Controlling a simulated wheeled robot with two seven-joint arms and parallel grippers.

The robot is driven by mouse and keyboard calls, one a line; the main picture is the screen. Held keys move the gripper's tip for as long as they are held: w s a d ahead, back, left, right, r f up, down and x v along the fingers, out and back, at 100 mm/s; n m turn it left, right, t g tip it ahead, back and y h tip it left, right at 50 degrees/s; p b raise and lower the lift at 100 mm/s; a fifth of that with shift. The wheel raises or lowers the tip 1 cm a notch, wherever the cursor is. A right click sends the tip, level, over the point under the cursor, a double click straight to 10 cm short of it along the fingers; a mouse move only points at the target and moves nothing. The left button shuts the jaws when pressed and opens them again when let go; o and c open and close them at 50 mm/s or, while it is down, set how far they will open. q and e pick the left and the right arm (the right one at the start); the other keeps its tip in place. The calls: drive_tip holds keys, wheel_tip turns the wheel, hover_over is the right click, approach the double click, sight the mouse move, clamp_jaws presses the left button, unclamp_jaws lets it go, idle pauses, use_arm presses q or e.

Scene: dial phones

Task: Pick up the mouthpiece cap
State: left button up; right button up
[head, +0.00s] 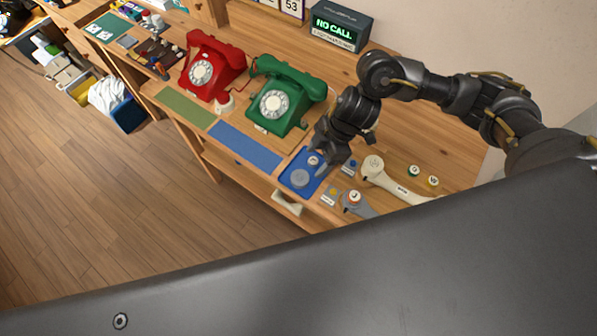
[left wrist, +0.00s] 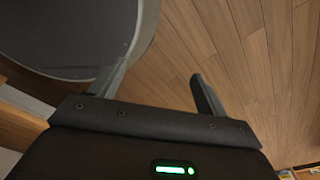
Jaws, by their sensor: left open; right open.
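A blue tray (head: 289,182) lies near the front edge of the wooden bench in the head view. A grey disc (head: 300,177) and a smaller pale round piece (head: 313,161) lie in it; I cannot tell for sure which is the mouthpiece cap. My right gripper (head: 319,161) is open, pointing down over the tray's right side, close to the pale piece. Its fingers partly hide the tray. A cream handset (head: 385,182) lies to the right of the tray. My left gripper (left wrist: 157,86) is open and empty in the left wrist view, with wood floor beyond it.
A green dial phone (head: 282,98) and a red dial phone (head: 212,66) stand left of my right gripper. A dark box reading "NO CALL" (head: 341,26) stands behind. Small round parts (head: 414,170) lie right of the handset. A blue mat (head: 245,146) is bare.

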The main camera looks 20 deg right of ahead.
sight(300, 177)
drive_tip(key=x, duration=0.4)
drive_tip(key=shift+w+f, duration=0.1)
drive_tip(key=shift+a+f, duration=0.1)
drive_tip(key=shift+f, duration=0.2)
drive_tip(key=shift+a+f, duration=0.2)
drive_tip(key=shift+f, duration=0.1)
drive_tip(key=p+x, duration=0.1)
drive_tip(key=x, duration=0.3)
drive_tip(key=shift+w+a+f, duration=0.1)
drive_tip(key=shift+w+f, duration=0.05)
use_arm(q)
drive_tip(key=shift+s+r, duration=0.1)
drive_tip(key=shift+r, duration=0.35)
use_arm(e)
drive_tip(key=c, duration=0.6)
drive_tip(key=shift+c, duration=0.2)
